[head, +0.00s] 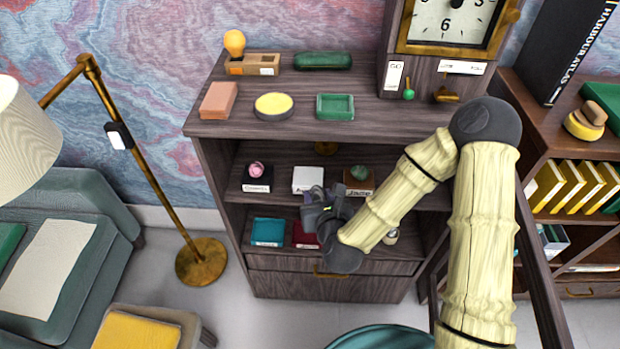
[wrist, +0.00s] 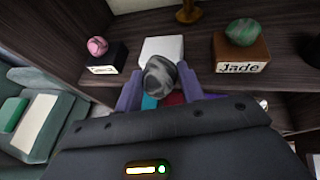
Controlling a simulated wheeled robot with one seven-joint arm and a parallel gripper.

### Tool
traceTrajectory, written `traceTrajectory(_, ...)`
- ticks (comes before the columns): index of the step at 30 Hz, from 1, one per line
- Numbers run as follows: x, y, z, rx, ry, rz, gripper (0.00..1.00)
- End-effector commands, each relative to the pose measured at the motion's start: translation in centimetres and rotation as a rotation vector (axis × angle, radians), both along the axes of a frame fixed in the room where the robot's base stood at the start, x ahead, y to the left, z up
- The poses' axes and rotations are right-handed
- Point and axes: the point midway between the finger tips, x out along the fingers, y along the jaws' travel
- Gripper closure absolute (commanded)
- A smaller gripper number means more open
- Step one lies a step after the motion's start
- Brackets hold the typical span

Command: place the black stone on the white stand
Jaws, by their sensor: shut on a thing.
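The black stone (wrist: 159,76), dark grey with lighter streaks, is held between the two purple fingers of my gripper (wrist: 160,92) in the wrist view. The white stand (wrist: 165,46) is a small block on the cabinet's middle shelf, just beyond the stone, with a bare top as far as it shows. The stone covers part of its front. In the head view my gripper (head: 318,207) is in front of the shelf, just below and beside the white stand (head: 307,177). The stone cannot be made out there.
A black stand with a pink stone (head: 257,173) is left of the white stand, and a brown "Jade" stand with a green stone (head: 359,176) is right. A brass object (wrist: 188,12) stands behind. Teal (head: 267,231) and dark red boxes lie on the shelf below.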

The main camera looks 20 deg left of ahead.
Motion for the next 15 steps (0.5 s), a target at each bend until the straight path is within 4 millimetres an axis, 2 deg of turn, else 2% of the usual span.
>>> traceTrajectory(1,0.8,0.4,0.5,0.002,-0.003,-0.002,0.86)
traceTrajectory(15,8.2,4.5,0.4,0.001,-0.003,-0.001,0.86)
